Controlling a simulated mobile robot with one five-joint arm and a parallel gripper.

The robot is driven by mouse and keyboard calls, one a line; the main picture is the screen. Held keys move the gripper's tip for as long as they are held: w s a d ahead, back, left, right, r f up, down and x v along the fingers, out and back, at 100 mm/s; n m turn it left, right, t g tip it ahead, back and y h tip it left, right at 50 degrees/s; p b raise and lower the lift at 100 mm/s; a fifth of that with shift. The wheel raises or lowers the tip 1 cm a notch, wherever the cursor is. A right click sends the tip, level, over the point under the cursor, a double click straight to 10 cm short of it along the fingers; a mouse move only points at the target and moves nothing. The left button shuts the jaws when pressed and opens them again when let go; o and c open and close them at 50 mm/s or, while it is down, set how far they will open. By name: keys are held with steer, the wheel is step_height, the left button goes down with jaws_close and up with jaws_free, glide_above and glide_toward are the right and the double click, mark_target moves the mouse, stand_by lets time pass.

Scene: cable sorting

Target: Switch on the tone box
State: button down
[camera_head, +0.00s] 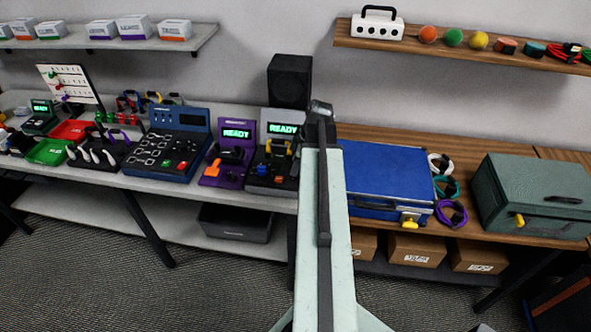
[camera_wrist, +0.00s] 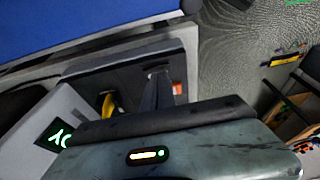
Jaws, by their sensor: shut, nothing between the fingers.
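No label readable here says which device is the tone box. A grey device (camera_head: 272,152) with a lit green READY screen stands on the bench just left of my arm. It has a yellow-orange part on its dark front. In the wrist view its lit screen (camera_wrist: 57,136) is at lower left, with a yellow part (camera_wrist: 110,104) beside it. A purple device (camera_head: 228,152), also showing READY, stands left of it. A blue panel (camera_head: 180,140) with red and green buttons is further left. My gripper (camera_wrist: 158,88) is shut and empty, over the grey device's dark base; contact cannot be told.
A blue case (camera_head: 385,172) lies right of my arm, also along the top of the wrist view. Cable coils (camera_head: 452,212) and a green-grey box (camera_head: 535,195) stand further right. A black speaker (camera_head: 290,80) stands behind the grey device. Wall shelves hang above.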

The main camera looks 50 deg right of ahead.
steer(key=r+p, duration=0.2)
steer(key=r, duration=0.1)
steer(key=r+p, duration=0.1)
steer(key=p, duration=0.1)
steer(key=shift+a+r, duration=0.25)
steer(key=shift+r, duration=0.1)
steer(key=s+r+p, duration=0.3)
steer(key=r+p, duration=0.5)
steer(key=shift+s+r+p, duration=0.2)
steer(key=shift+s+p, duration=0.1)
steer(key=shift+s, duration=0.05)
